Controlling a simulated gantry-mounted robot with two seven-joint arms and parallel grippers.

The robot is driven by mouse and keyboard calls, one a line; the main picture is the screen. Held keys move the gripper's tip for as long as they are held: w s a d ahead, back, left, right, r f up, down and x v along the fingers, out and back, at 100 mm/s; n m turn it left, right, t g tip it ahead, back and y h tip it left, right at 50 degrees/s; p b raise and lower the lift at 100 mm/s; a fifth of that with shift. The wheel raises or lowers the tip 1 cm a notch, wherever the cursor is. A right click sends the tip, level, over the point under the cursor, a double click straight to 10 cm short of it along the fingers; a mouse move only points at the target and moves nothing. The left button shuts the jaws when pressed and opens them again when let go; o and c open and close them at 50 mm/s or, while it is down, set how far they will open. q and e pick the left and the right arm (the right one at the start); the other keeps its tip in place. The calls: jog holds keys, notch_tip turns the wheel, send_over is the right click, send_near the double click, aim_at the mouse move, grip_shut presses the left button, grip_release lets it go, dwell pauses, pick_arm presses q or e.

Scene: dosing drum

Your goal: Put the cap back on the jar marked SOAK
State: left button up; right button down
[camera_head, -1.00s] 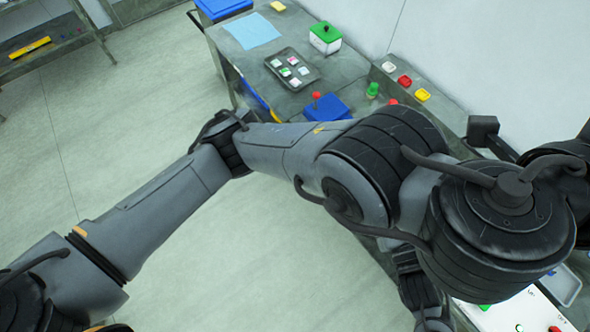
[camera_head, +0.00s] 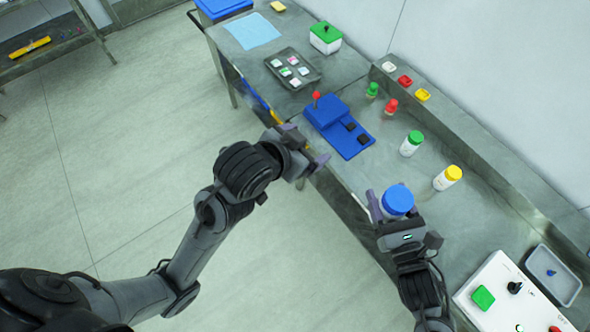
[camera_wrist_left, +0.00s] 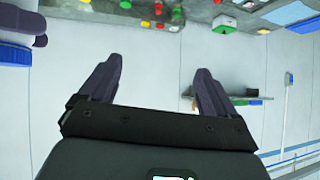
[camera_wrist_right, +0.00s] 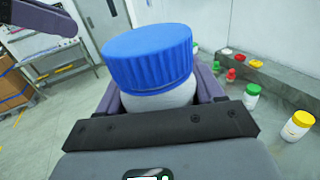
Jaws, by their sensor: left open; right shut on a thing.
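A white jar with a wide ribbed blue cap (camera_wrist_right: 148,58) on top is between the fingers of my right gripper (camera_head: 392,208). The right gripper is shut on this jar, held near the bench's front edge. In the head view the blue cap (camera_head: 398,199) hides most of the jar. No SOAK marking can be read. My left gripper (camera_head: 308,150) is open and empty by the bench edge, up and left of the jar; its open fingers also show in the left wrist view (camera_wrist_left: 152,78). The blue cap also shows there at the left edge (camera_wrist_left: 14,54).
A green-lidded jar (camera_head: 411,144) and a yellow-lidded jar (camera_head: 447,178) stand on the bench. A blue stand (camera_head: 340,128) is near the left gripper. Small green and red bottles stand behind it. A white board (camera_head: 500,285) and a grey tray (camera_head: 553,274) are at lower right.

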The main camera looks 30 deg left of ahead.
pick_arm(q)
jog(key=s+a+f+g, duration=0.3)
jog(key=s+f, duration=0.6)
jog(key=f, duration=0.1)
jog(key=s+a+f+n+g+y, duration=0.1)
jog(key=s+a+f+g, duration=0.2)
jog(key=s+f, duration=0.6)
jog(key=shift+s+a+f+n+g+y, duration=0.2)
jog(key=shift+a+f+n+g+y, duration=0.15)
jog(key=shift+f, duration=0.45)
